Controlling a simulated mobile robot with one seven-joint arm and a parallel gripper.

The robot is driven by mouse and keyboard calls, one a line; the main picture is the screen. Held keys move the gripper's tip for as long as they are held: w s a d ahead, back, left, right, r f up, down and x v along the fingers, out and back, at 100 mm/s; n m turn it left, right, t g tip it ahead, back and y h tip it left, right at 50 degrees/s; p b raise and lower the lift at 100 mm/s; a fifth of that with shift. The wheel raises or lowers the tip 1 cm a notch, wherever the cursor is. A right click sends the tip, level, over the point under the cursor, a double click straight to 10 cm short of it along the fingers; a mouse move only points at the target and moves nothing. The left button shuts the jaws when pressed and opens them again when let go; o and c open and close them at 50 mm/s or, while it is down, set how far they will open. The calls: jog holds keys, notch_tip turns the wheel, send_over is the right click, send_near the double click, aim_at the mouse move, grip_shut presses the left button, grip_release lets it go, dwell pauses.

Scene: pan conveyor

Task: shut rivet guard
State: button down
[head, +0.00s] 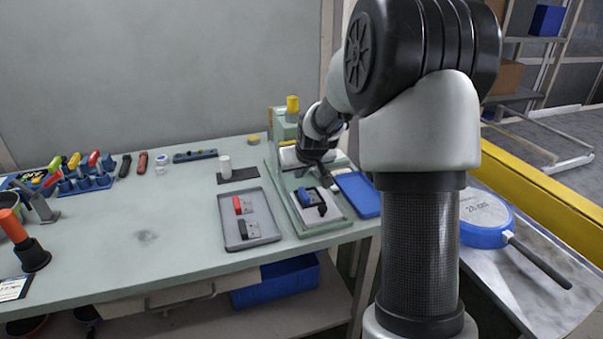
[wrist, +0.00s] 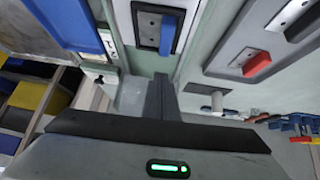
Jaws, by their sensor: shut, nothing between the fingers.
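The green rivet press (head: 280,127) with a yellow knob on top stands at the right end of the bench. A blue handle part (head: 306,196) lies on its bed, and it also shows in the wrist view (wrist: 167,36). I cannot clearly make out the guard or its position; my arm covers part of the press. My gripper (head: 326,184) is in front of the press, above the bed and just behind the blue part. In the wrist view its dark fingers (wrist: 160,82) are shut together and empty. I cannot tell whether they touch the press.
A grey tray (head: 231,236) with red and metal handle parts lies left of the press. A blue tray (head: 366,206) lies close on its right. A white cylinder (head: 225,166) stands on a dark mat behind the grey tray. The bench's middle is clear.

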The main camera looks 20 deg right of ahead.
jog(key=shift+b+x, duration=0.5)
jog(key=shift+x, duration=0.9)
jog(key=shift+a+r, duration=0.1)
jog(key=shift+r, duration=0.05)
dwell(0.4)
